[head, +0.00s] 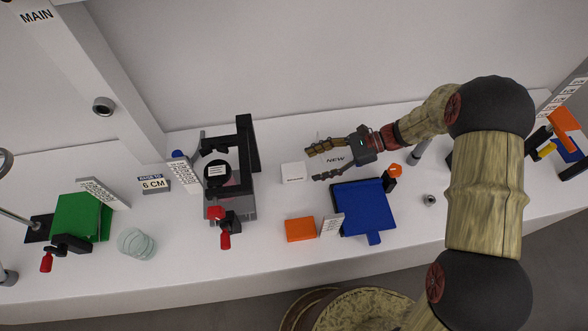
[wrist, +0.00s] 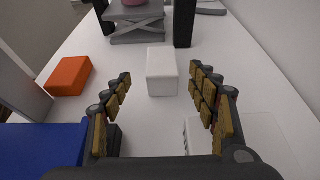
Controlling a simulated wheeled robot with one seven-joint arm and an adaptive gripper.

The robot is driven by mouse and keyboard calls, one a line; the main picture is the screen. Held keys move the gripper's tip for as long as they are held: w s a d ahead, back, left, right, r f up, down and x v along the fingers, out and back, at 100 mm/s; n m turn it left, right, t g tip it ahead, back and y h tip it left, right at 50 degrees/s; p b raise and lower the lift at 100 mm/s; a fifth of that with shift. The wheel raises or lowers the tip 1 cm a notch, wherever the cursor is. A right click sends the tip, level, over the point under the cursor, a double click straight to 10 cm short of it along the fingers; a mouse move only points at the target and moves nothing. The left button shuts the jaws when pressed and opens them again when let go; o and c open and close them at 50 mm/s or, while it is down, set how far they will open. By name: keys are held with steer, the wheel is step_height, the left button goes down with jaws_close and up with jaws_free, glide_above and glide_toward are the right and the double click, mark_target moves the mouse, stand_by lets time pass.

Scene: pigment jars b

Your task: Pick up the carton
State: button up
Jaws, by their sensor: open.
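The carton looks to be the small white box (head: 293,172) on the bench, left of my gripper in the head view. In the wrist view the white carton (wrist: 162,72) stands straight ahead, between the two fingertips in the picture. My gripper (head: 312,165) is open and empty, its fingers pointing at the carton. In the wrist view the open fingers (wrist: 160,74) frame the carton from both sides, and it seems to lie a little beyond them. I cannot tell exactly how large the gap is.
An orange box (head: 300,229) and a blue tray-like object (head: 362,207) lie nearer the bench's front edge. A black-framed stand with a grey jack (wrist: 136,24) is behind the carton in the wrist view.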

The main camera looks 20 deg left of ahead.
mark_target(299, 168)
steer(key=x, duration=0.4)
steer(key=b+x, duration=0.1)
steer(key=x, duration=0.2)
steer(key=shift+a+r, duration=0.1)
steer(key=shift+a, duration=0.4)
steer(key=c, duration=0.4)
steer(key=c, duration=0.7)
steer(key=shift+c, duration=0.2)
